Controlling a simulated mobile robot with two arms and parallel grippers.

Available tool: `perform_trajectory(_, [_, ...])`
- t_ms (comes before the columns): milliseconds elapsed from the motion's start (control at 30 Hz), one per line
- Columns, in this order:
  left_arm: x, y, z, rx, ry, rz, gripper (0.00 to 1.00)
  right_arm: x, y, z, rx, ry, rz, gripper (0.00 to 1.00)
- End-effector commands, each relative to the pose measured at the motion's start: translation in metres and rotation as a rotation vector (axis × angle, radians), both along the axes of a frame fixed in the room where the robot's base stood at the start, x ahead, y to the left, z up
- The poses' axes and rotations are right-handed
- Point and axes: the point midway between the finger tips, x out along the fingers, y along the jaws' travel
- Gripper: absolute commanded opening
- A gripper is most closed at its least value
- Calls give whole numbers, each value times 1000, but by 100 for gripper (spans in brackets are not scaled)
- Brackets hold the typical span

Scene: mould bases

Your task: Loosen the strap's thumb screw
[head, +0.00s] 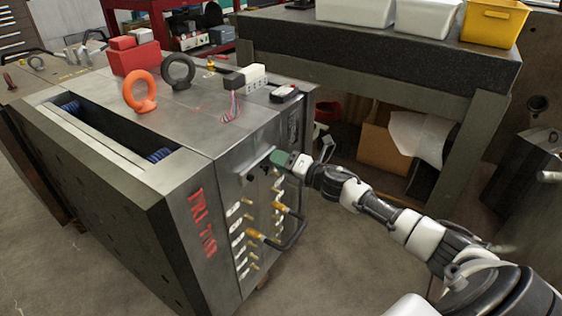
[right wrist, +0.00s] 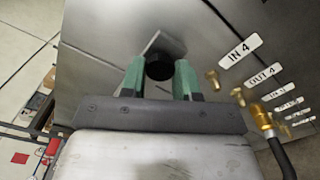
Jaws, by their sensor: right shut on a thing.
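The mould base (head: 180,215) is a large grey steel block with red lettering on its front. The thumb screw (right wrist: 159,67) is a round black knob at the strap's near end. My right gripper (right wrist: 160,78), with green fingertips, is shut on the knob, one finger on each side. My left gripper is not in view.
Brass fittings (right wrist: 238,96) with white labels and a black hose (head: 292,236) stick out beside my right gripper. An orange eyebolt (head: 139,90), a dark eyebolt (head: 178,70) and a red box (head: 135,58) are on top. A granite-topped table (head: 380,55) stands behind.

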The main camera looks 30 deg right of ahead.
Motion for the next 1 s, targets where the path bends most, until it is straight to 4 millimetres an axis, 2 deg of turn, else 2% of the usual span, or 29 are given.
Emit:
perform_trajectory(33, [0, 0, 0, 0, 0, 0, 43, -1, 2, -2, 1, 3, 3, 7])
perform_trajectory(67, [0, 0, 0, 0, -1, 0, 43, -1, 2, -2, 1, 3, 3, 34])
perform_trajectory(200, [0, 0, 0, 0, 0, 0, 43, 0, 1, -1, 1, 2, 3, 56])
perform_trajectory(467, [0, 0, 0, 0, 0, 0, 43, 0, 0, -1, 1, 1, 2, 57])
perform_trajectory(633, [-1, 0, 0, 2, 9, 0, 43, -8, -3, -1, 1, 3, 1, 57])
perform_trajectory(800, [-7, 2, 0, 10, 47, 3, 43, -31, -12, -2, 0, 6, 1, 57])
perform_trajectory(1000, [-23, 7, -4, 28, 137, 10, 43, -64, -25, -2, 2, 7, 1, 57])
